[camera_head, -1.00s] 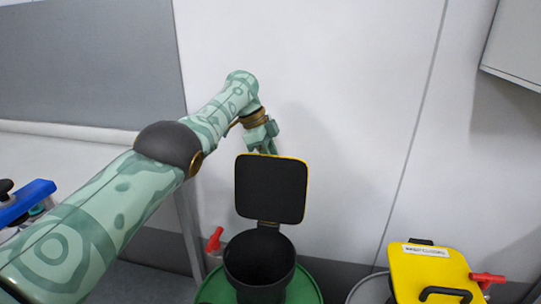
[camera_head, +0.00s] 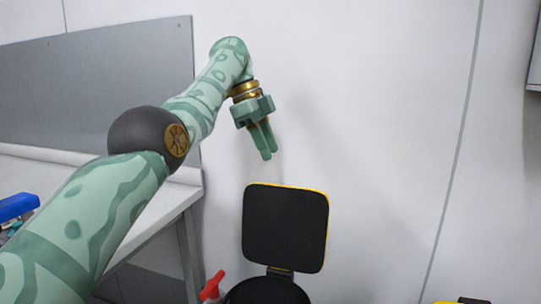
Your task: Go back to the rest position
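My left arm reaches in from the left. My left gripper (camera_head: 265,142) hangs in the air above the black opened lid, its fingers pointing down and close together with nothing between them. The lid (camera_head: 285,228), black with a yellow edge, stands upright on its hinge. The black drum opening (camera_head: 267,291) below it is partly cut off by the bottom edge. A gap separates my gripper from the lid. My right gripper is not in view.
A red valve handle (camera_head: 212,287) sits left of the opening. A pale bench (camera_head: 150,222) with a blue item (camera_head: 18,207) stands at the left. A white wall (camera_head: 380,120) is behind. A bit of a yellow lid (camera_head: 462,301) shows at the bottom right.

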